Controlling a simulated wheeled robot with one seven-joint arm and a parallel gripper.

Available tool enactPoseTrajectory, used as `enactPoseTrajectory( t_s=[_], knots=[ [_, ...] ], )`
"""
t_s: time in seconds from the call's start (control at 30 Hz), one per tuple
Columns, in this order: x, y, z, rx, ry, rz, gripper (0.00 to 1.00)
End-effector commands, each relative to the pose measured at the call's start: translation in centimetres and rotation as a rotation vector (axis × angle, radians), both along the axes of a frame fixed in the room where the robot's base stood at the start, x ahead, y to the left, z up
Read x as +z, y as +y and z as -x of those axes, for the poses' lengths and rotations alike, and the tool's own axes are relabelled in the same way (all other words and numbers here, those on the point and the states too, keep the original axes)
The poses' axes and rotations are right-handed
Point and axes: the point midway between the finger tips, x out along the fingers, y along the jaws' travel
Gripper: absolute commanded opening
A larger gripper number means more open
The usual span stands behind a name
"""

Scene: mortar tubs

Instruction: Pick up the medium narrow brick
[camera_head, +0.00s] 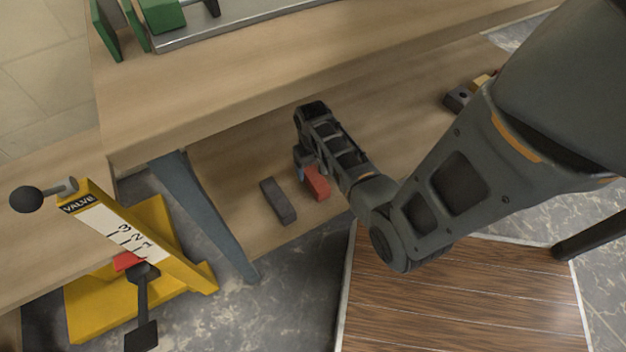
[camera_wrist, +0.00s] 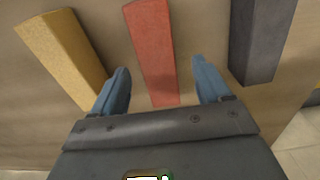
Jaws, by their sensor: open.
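A red brick (camera_head: 317,183) lies on the lower wooden shelf, and it also shows in the wrist view (camera_wrist: 152,50) as a narrow bar. My gripper (camera_wrist: 160,78) is open, with one blue finger on each side of the red brick and visible gaps between. A dark grey brick (camera_head: 278,201) lies to the left of the red one; in the wrist view it is at the upper right (camera_wrist: 260,40). A yellow brick (camera_wrist: 62,55) lies left of the red one in the wrist view. The frames carry no size labels. In the head view my gripper partly hides the red brick.
The lower shelf (camera_head: 235,165) sits under an upper wooden bench (camera_head: 250,85). A blue-grey leg (camera_head: 205,210) stands at the shelf's left. Another dark block (camera_head: 458,98) lies further right. A yellow valve stand (camera_head: 160,235) is at left.

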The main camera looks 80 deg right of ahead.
Motion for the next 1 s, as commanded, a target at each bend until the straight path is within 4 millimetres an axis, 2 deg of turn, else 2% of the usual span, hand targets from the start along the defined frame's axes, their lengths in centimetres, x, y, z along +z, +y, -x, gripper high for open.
enactPoseTrajectory(
  t_s=[0.03,0.2,0.57,1.0],
  knots=[
    [-1.3,-0.2,0.0,-0.001,0.000,0.000,0.77],
    [-3.5,-0.4,0.1,0.001,0.000,0.000,0.77],
    [-4.0,-0.4,0.0,0.001,-0.001,0.001,0.76],
    [-4.0,-0.4,0.1,0.001,-0.001,0.001,0.34]
  ],
)
